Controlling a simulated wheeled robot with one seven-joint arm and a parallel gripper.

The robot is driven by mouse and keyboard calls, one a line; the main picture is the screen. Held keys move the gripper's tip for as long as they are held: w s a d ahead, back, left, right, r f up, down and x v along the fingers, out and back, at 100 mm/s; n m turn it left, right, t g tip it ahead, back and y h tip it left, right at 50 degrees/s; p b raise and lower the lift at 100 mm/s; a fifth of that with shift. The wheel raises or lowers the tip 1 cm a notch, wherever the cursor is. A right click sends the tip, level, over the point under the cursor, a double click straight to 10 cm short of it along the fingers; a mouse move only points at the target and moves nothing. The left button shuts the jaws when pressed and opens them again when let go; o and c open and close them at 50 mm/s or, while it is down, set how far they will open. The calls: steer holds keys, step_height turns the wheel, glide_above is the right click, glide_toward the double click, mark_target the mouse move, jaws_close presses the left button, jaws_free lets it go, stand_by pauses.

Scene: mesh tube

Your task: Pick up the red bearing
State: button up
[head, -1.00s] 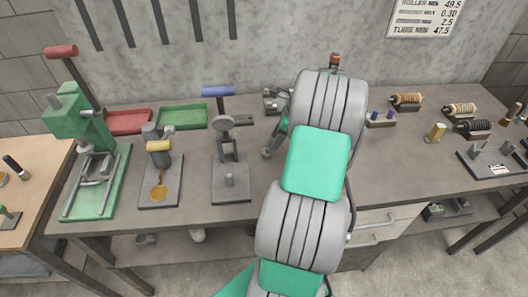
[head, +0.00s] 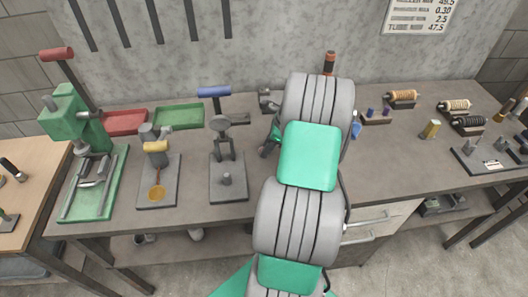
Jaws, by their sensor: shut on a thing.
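I cannot make out a red bearing in the head view; it may be hidden behind my arm. My gripper is hidden too, with my thick grey and green arm covering that part of the workbench (head: 400,155). A small green and dark part shows at the arm's left edge, and I cannot tell what it belongs to. An orange-brown upright piece (head: 329,63) with a dark band shows just above the arm's top end; its lower part is hidden.
A green press (head: 85,130) with a red handle, a yellow-topped fixture (head: 156,170) and a blue-handled fixture (head: 228,175) stand left. Behind are a red tray (head: 124,122) and a green tray (head: 179,116). At right are several spools (head: 402,98) and a brass cylinder (head: 431,129).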

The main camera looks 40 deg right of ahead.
jaws_close()
